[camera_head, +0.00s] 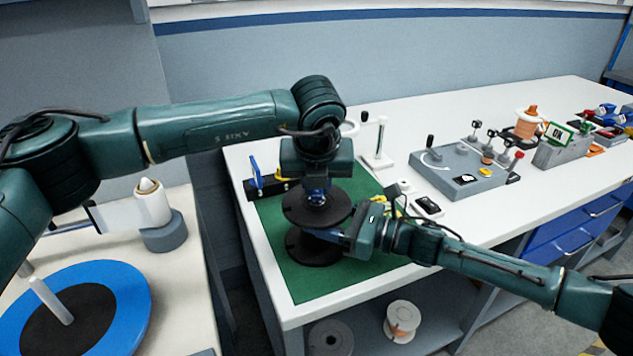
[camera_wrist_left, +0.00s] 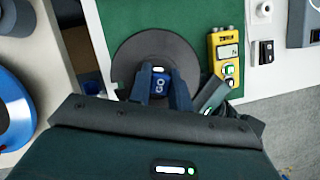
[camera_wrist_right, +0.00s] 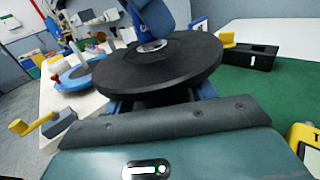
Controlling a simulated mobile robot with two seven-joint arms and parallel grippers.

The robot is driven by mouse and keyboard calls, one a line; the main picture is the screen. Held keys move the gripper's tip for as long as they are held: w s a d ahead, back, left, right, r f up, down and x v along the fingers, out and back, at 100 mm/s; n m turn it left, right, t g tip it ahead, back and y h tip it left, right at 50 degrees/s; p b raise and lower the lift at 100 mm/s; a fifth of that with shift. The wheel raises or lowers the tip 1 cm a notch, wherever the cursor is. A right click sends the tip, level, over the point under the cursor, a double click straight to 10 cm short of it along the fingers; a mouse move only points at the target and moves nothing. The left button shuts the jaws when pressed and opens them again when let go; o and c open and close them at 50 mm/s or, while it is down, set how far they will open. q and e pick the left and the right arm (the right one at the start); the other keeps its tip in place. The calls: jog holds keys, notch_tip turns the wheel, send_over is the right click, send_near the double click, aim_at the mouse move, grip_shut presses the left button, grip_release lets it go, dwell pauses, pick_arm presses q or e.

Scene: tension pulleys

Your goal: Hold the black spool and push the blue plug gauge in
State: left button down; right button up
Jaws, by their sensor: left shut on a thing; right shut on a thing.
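The black spool (camera_head: 313,248) stands upright on the green mat, with one wide flange above the other. My right gripper (camera_head: 348,238) reaches in from the right, level, between the flanges, and is shut on the spool's middle; in the right wrist view the upper flange (camera_wrist_right: 155,72) hides the fingertips. My left gripper (camera_head: 318,190) points down over the spool's centre, shut on the blue plug gauge. In the left wrist view the gauge (camera_wrist_left: 161,84), marked GO, sits between the fingers over the flange. Its lower end is hidden, so I cannot tell how deep it sits.
The green mat (camera_head: 290,283) covers the bench's near corner. A yellow meter (camera_wrist_left: 228,58) lies right of the spool. A black holder (camera_head: 268,187) stands at the mat's back left. A grey control box (camera_head: 462,176) stands farther right. A blue disc (camera_head: 130,300) is on the left table.

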pick_arm(q)
jog(key=shift+f, duration=0.35)
jog(key=c, duration=1.7)
grip_release()
jog(key=o, duration=0.5)
jog(key=shift+r, duration=0.1)
jog(key=v, duration=1.2)
pick_arm(e)
jog(key=o, duration=1.2)
jog(key=shift+c, duration=0.2)
